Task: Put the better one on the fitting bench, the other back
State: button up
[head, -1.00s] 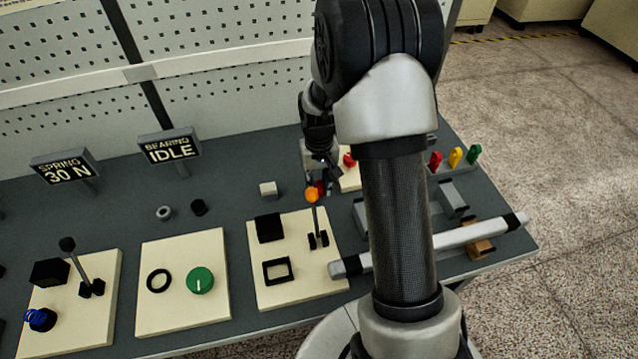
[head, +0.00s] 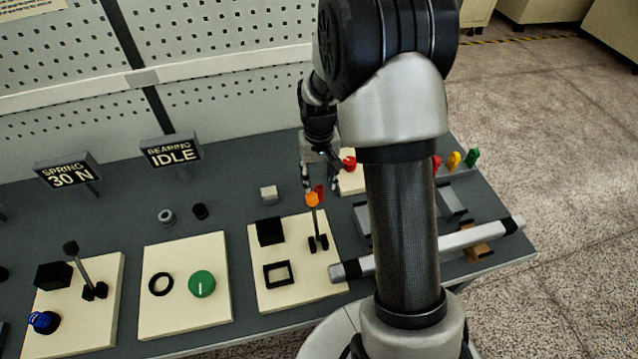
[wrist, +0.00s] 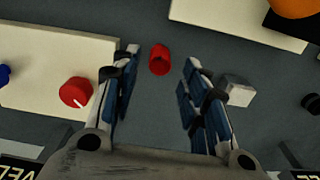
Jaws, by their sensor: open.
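My gripper (head: 319,178) is open and points down over the bench, behind the orange-knobbed lever. A small red cylinder (wrist: 160,60) with a hollow-looking end lies ahead of the fingers in the wrist view, between their lines and touching neither. In the head view the red part (head: 320,192) is partly hidden behind the orange knob. A grey ring (head: 166,216), a black cylinder (head: 200,211) and a pale block (head: 268,193) stand apart on the dark bench (head: 110,220). The pale block also shows right of the fingers in the wrist view (wrist: 237,90). Which part is better cannot be told.
Signs read "SPRING 30 N" (head: 68,172) and "BEARING IDLE" (head: 171,151). Cream panels carry a green knob (head: 202,284), levers and an orange knob (head: 312,199). A red knob (wrist: 76,92) sits left of the fingers. A grey bar (head: 470,235) lies right, partly behind my arm.

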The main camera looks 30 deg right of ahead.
notch_tip(320, 180, up, 8)
jog(key=p, duration=0.2)
notch_tip(320, 180, up, 7)
jog(key=t, duration=0.1)
send_over(319, 187)
jog(key=s+a, duration=0.3)
jog(key=s+a+r+n+t, duration=0.1)
jog(key=s+a+r, duration=0.1)
jog(key=s, duration=0.5)
jog(key=s+a+r+t, duration=0.1)
jog(key=s+a+r, duration=0.1)
jog(key=s+r, duration=0.2)
jog(key=s+a+r+n+t, duration=0.1)
jog(key=s+a+r, duration=0.2)
jog(key=s, duration=0.7)
jog(key=shift+r+n+t, duration=0.25)
jog(key=shift+n+t, duration=0.05)
jog(key=shift+a, duration=0.1)
jog(key=shift+c, duration=0.8)
jog(key=shift+a, duration=0.2)
